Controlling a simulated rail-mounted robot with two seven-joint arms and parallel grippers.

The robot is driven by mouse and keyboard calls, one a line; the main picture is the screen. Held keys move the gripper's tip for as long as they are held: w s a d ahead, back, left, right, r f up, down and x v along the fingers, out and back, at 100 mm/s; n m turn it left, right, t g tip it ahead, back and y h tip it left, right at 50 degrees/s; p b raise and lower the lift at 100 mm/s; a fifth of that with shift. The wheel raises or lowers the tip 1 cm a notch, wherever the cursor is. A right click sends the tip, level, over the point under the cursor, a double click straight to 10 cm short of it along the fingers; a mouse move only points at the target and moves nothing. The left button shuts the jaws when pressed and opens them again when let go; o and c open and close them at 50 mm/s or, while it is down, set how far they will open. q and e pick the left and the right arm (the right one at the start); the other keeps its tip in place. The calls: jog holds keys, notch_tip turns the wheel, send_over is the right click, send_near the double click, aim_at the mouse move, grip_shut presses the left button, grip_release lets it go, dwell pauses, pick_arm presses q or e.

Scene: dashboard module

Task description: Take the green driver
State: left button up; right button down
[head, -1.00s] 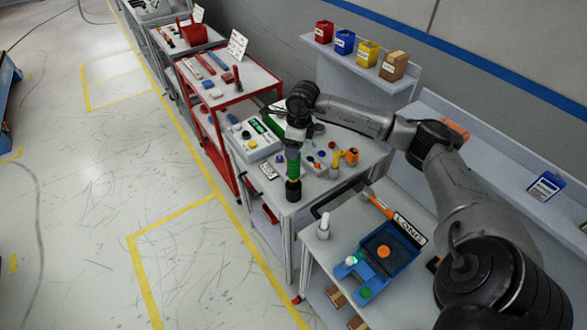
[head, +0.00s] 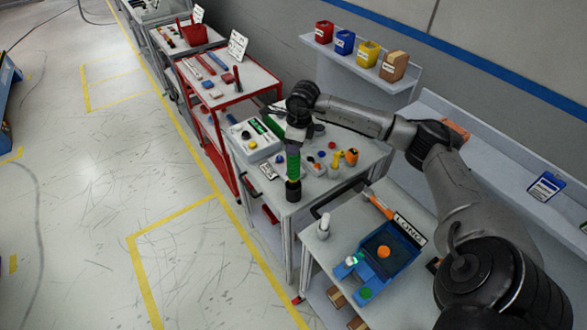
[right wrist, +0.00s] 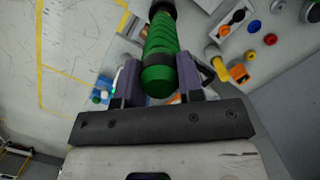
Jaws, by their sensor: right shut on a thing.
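The green driver (head: 293,165) has a ribbed green body with black bands and a black end. It hangs upright below my right gripper (head: 295,148) in the head view, over the front part of the grey table (head: 325,190). In the right wrist view the green driver (right wrist: 160,60) lies between the two purple-grey fingers of my right gripper (right wrist: 158,80), which is shut on it. Whether its black lower end touches the table cannot be told. My left gripper is in neither view.
A white device box (head: 255,140) stands left of the driver. Coloured knobs and a yellow part (head: 350,157) lie to its right. A blue tray (head: 390,250) with an orange knob sits on the nearer cart. A red cart (head: 225,95) stands behind. The floor at left is clear.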

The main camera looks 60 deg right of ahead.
jog(key=shift+r, duration=0.1)
notch_tip(320, 180, up, 10)
jog(key=shift+f, duration=0.1)
jog(key=shift+r+p, duration=0.55)
jog(key=shift+r, duration=0.15)
dwell(0.4)
